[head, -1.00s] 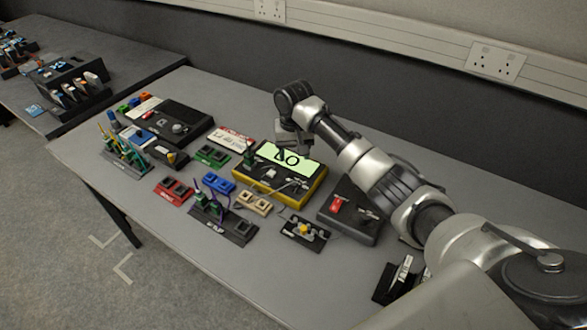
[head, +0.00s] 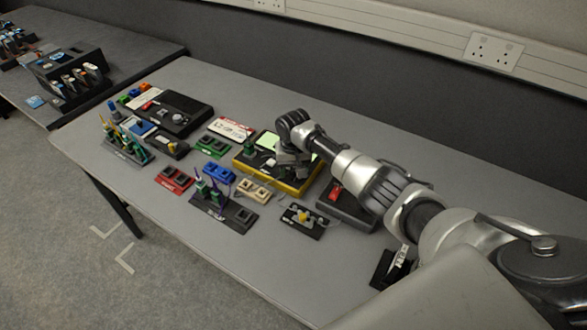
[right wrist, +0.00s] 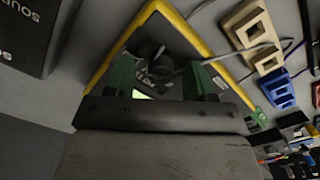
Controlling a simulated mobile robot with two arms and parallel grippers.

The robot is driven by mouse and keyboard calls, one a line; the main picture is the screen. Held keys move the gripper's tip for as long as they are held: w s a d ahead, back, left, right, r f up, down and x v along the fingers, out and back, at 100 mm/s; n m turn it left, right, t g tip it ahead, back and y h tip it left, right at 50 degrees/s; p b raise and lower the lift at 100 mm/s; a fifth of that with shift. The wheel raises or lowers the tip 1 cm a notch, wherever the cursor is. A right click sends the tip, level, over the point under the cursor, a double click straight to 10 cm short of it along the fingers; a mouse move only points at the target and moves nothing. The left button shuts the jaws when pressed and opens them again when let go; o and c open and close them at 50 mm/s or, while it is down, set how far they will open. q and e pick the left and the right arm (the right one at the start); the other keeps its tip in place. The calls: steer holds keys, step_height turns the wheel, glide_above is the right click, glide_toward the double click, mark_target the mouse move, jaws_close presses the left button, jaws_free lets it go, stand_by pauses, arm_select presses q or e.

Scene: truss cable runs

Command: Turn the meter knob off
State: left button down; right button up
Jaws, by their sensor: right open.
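The meter with a yellow rim (head: 291,188) and a pale green screen (head: 268,143) lies in the middle of the table. In the right wrist view the meter (right wrist: 182,22) fills the middle, its dark knob (right wrist: 150,52) showing on the black face. My right gripper (right wrist: 160,80) has two green fingers, parted, over the meter face, with the knob between and just beyond them. Whether the fingers touch the knob I cannot tell. In the head view my right gripper (head: 287,161) hangs over the meter and hides part of its face and screen. My left gripper is not in view.
A dark source box (head: 345,212) with a red switch stands right of the meter, partly under my arm. A small board with a yellow part (head: 303,216) and a tan block (head: 254,191) lie in front. Thin leads cross the meter.

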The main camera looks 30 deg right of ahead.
steer(key=c, duration=0.9)
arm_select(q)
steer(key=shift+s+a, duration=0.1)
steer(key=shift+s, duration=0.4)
arm_select(e)
steer(key=shift+c, duration=0.2)
